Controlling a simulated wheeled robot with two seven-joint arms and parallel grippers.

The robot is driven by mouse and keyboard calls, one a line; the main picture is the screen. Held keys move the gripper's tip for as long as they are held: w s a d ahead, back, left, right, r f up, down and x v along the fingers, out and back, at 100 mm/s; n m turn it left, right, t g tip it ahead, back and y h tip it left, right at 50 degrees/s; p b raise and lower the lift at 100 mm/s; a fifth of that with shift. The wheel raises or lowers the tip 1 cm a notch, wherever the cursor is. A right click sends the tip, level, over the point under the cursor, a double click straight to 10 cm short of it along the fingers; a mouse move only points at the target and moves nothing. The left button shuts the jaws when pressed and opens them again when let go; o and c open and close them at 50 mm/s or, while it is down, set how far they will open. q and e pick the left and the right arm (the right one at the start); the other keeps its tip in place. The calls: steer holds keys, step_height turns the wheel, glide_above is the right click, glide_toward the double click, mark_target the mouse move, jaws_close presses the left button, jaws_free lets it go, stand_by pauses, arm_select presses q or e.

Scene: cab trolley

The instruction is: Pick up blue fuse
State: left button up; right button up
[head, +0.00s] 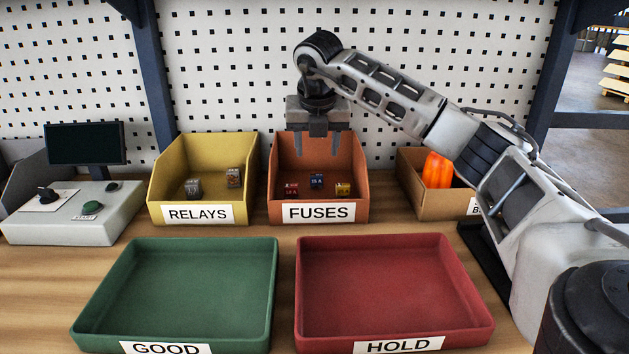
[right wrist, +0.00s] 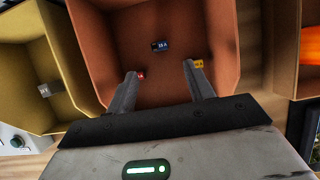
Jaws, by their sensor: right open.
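The blue fuse (head: 316,181) lies in the orange FUSES bin (head: 319,194), between a red fuse (head: 291,189) on the left and a yellow fuse (head: 342,189) on the right. My right gripper (head: 318,155) is open and empty, pointing down over this bin. In the right wrist view the blue fuse (right wrist: 160,46) is beyond the two spread fingertips (right wrist: 162,70), apart from them. The red fuse (right wrist: 141,75) shows by the left fingertip and the yellow fuse (right wrist: 198,63) by the right one. My left gripper is not in view.
A yellow RELAYS bin (head: 196,213) with relays stands to the left. A cardboard box (head: 411,184) with orange items stands to the right. A green GOOD tray (head: 182,243) and a red HOLD tray (head: 377,241) lie in front. A test device (head: 60,228) is at the far left.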

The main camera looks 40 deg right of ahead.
glide_above(316, 175)
steer(key=s+a, duration=0.2)
step_height(316, 175, down, 4)
steer(key=shift+d+f, duration=0.1)
steer(key=shift+p+x, duration=0.3)
steer(key=shift+x, duration=2.25)
steer(key=shift+d, duration=0.2)
steer(key=c, duration=1)
